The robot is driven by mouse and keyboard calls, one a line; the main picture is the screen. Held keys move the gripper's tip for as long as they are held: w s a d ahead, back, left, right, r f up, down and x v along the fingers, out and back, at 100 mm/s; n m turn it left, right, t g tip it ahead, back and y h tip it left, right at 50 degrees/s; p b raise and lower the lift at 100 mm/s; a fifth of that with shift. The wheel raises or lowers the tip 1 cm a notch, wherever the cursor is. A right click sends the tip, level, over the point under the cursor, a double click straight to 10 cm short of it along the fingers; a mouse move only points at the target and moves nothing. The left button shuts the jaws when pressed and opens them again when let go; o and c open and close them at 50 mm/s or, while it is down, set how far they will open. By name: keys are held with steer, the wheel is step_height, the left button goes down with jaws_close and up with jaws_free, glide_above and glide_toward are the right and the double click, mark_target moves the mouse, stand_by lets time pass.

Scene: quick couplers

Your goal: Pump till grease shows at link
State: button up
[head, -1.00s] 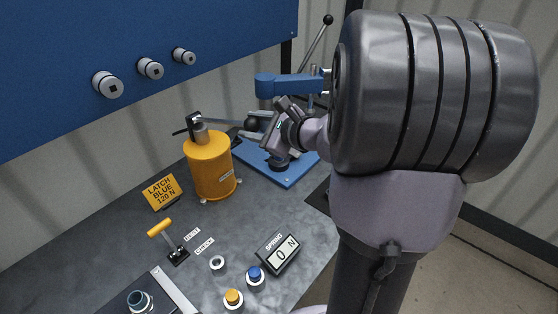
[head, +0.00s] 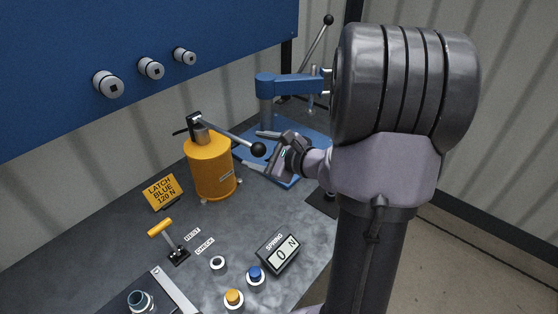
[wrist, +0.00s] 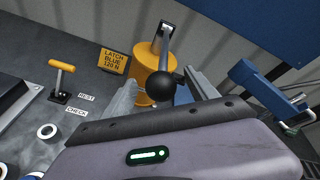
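A yellow pump canister (head: 211,168) stands on the bench with a grey lever (head: 228,137) reaching right from its top to a black ball knob (head: 258,149). My gripper (head: 266,151) is at the knob, its fingers spread. In the wrist view the knob (wrist: 162,87) appears between the two open fingers, with gaps on both sides, and the canister (wrist: 152,62) lies behind it. I cannot tell whether a finger touches the knob. I see no grease, and I cannot make out a link.
A blue press (head: 280,86) stands behind my gripper. A yellow sign (head: 162,192), a yellow T-handle (head: 160,227), a display reading 0 N (head: 278,254), and blue (head: 255,274) and yellow (head: 233,297) buttons are in front. Bare bench lies between canister and display.

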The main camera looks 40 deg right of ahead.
steer(key=shift+s+d+r, duration=0.1)
steer(key=shift+s+r, duration=0.1)
steer(key=shift+s, duration=0.25)
steer(key=v, duration=0.6)
steer(key=shift+s+p, duration=0.15)
steer(key=shift+p, duration=0.15)
steer(key=a+n+g+y+b, duration=0.3)
steer(key=a+n, duration=0.4)
steer(key=a, duration=0.8)
steer(key=s+a+f+n+g+y+b, duration=0.1)
steer(key=s+a+f+n+g+b, duration=0.15)
steer(key=s+a+n+g, duration=0.5)
steer(key=s+a+f+n+t+h+b, duration=0.1)
steer(key=s+a+n+t+h+b, duration=0.1)
steer(key=s+n, duration=0.5)
steer(key=a+n+h, duration=0.1)
steer(key=a, duration=0.1)
steer(key=shift+a+n+h, duration=0.35)
steer(key=shift+a+h, duration=0.05)
